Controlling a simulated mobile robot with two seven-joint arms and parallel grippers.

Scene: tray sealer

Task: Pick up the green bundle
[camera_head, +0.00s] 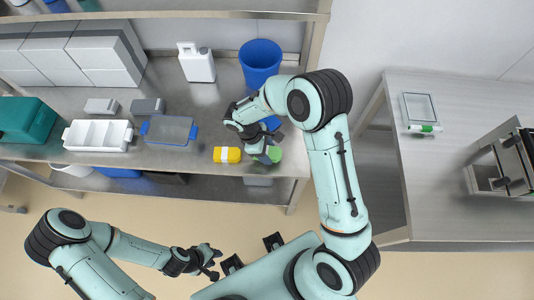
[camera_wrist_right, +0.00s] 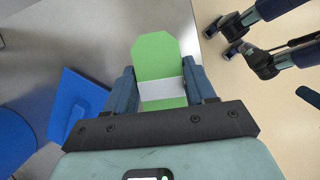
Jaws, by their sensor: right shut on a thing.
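The green bundle (camera_head: 273,154) has a pale band around its middle and is at the right front part of the steel bench. In the right wrist view the green bundle (camera_wrist_right: 154,55) is between the two fingers, which press on its sides near the band. My right gripper (camera_head: 262,150) is shut on it; I cannot tell whether the bundle still touches the bench. My left gripper (camera_head: 213,262) is away from the bench, over the floor at the lower left, with its fingers apart and empty.
A yellow bundle (camera_head: 227,155) lies just left of the green one. A blue-edged tray (camera_head: 169,130), a white divided bin (camera_head: 97,135), a white jug (camera_head: 196,63) and a blue bucket (camera_head: 260,62) stand on the bench. A second table (camera_head: 455,185) is at right.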

